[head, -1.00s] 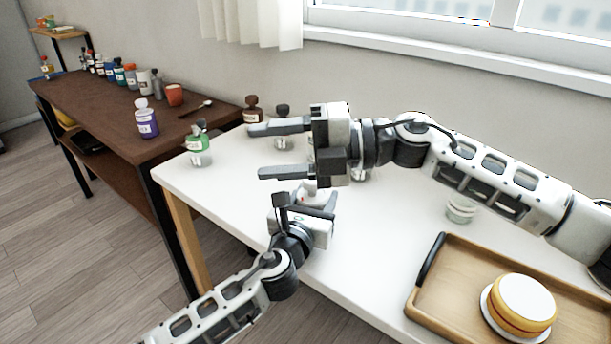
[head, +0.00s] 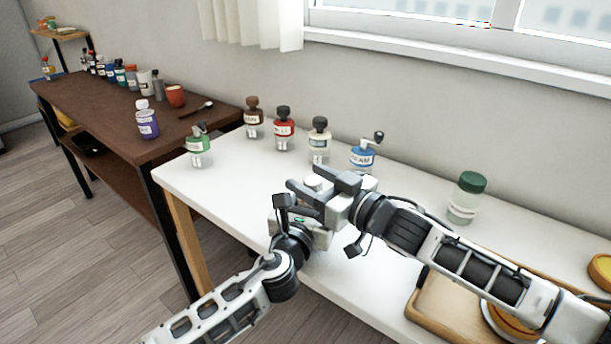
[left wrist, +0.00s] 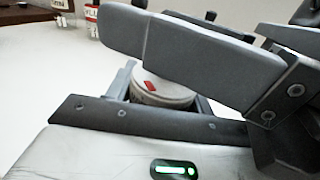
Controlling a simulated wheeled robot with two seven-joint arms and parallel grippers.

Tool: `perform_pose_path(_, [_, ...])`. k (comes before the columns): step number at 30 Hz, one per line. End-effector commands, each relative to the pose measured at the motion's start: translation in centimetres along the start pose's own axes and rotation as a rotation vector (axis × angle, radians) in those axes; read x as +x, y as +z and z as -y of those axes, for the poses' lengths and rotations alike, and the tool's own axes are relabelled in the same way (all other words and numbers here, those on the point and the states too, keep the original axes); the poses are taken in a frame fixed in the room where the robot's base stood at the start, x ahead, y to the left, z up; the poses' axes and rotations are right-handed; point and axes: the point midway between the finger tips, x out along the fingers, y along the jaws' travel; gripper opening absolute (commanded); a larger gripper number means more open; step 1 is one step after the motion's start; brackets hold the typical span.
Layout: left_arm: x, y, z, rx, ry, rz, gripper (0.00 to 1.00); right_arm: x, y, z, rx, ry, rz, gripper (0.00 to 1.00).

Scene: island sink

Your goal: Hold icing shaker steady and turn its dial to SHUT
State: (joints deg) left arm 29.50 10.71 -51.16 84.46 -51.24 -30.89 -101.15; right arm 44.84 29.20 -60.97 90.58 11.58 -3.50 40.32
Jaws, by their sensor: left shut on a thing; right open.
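The icing shaker (left wrist: 160,95) shows its pale round top with a red mark in the left wrist view. In the head view only a bit of its white top (head: 318,183) shows between the grippers. Its body and any dial lettering are hidden. My left gripper (head: 312,208) is shut on the shaker from the near side, with its fingers (left wrist: 165,105) on either side of it. My right gripper (head: 316,189) is open, its fingers around or just above the shaker's top. One large grey finger crosses over the top in the left wrist view; I cannot tell whether it touches.
Several bottles, including a red one (head: 284,130) and a blue one (head: 362,156), stand along the back of the white table (head: 225,190). A green-lidded jar (head: 466,200) stands right. A wooden tray (head: 440,310) with a cake lies front right.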

Motion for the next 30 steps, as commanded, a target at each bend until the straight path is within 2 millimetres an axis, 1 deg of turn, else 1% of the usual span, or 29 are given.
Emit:
perform_pose_path(1, [0.0,-0.1,0.0,0.000,0.000,-0.002,0.26,0.7,-0.1,0.0,-0.002,0.000,-0.002,0.54])
perform_pose_path(3, [0.0,-0.1,0.0,0.000,0.000,-0.002,0.26,1.3,0.0,0.0,-0.002,0.000,-0.001,0.54])
perform_pose_path(6, [0.0,-0.1,0.0,0.000,0.000,-0.002,0.26,1.7,0.0,0.0,-0.003,0.000,-0.001,0.54])
perform_pose_path(14, [0.0,-0.1,0.0,0.000,0.000,-0.002,0.26,1.8,0.0,0.0,-0.004,-0.001,-0.001,0.54])
perform_pose_path(15, [0.0,-0.1,0.0,0.000,0.000,-0.002,0.26,1.8,0.0,0.0,-0.004,-0.001,-0.001,0.43])
perform_pose_path(17, [0.0,-0.1,0.0,0.000,0.000,-0.002,0.26,1.8,0.0,0.0,-0.004,-0.001,-0.001,0.26])
perform_pose_path(18, [0.0,-0.1,0.0,0.000,0.000,-0.002,0.26,1.8,0.0,0.0,-0.004,0.000,-0.001,0.15])
perform_pose_path(19, [0.0,-0.1,0.0,0.000,0.000,-0.002,0.26,1.8,0.0,0.0,-0.004,0.000,-0.001,0.09])
perform_pose_path(26, [0.0,-0.1,0.0,0.000,0.000,-0.003,0.26,1.8,0.0,0.0,-0.005,-0.010,0.000,0.09])
perform_pose_path(30, [0.0,-0.1,0.0,0.000,0.000,-0.003,0.26,1.9,-0.1,0.2,-0.009,-0.048,-0.002,0.09])
